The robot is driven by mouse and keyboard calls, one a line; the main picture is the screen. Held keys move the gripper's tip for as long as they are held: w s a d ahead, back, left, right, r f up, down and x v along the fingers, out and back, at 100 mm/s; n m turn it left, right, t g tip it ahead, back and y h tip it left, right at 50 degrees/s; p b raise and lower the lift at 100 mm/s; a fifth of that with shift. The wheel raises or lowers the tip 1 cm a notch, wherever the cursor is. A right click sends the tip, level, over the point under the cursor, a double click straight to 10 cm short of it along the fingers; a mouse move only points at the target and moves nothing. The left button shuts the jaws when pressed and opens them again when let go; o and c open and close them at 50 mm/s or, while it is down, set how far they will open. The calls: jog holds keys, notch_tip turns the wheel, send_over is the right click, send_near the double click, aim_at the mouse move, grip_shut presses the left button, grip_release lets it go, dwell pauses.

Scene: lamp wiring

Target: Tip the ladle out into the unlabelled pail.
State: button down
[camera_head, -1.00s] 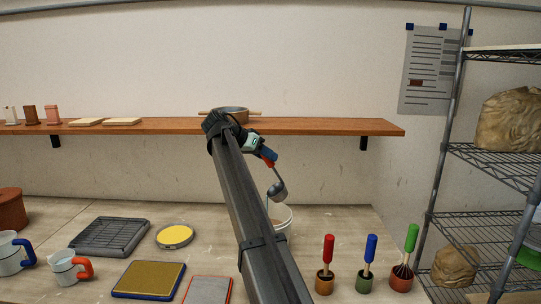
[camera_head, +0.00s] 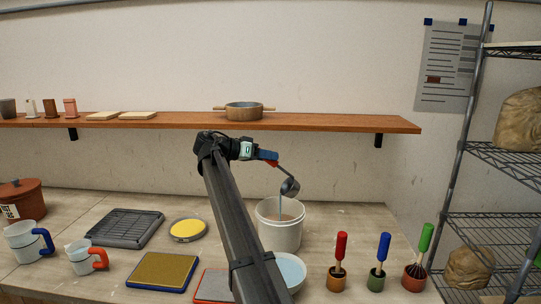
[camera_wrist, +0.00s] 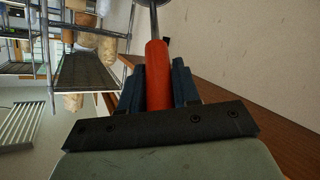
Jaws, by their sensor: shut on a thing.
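My gripper (camera_head: 266,156) is shut on the red handle (camera_wrist: 157,75) of the ladle, which also shows in the head view (camera_head: 289,186). The ladle's grey bowl hangs tilted above the white pail (camera_head: 286,236). A thin pale stream (camera_head: 281,203) runs from the bowl's left lip down into the pail's mouth. Brownish contents show inside the pail. In the wrist view the ladle's bowl is cut off at the top edge.
A bowl with pale blue contents (camera_head: 291,270) stands in front of the pail, partly behind my arm. Several colored-handled tools in pots, including a red one (camera_head: 341,250), stand right. A shelf (camera_head: 330,121) with a pot (camera_head: 244,111) runs behind. Wire rack (camera_head: 500,222) at right.

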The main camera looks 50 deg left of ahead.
jog(key=s+a+f+n+t+h, duration=0.1)
jog(key=s+a+f+t+h, duration=0.1)
jog(key=s+f+t, duration=0.4)
jog(key=shift+a+f, duration=0.45)
jog(key=shift+a, duration=0.15)
dwell(1.0)
dwell(2.4)
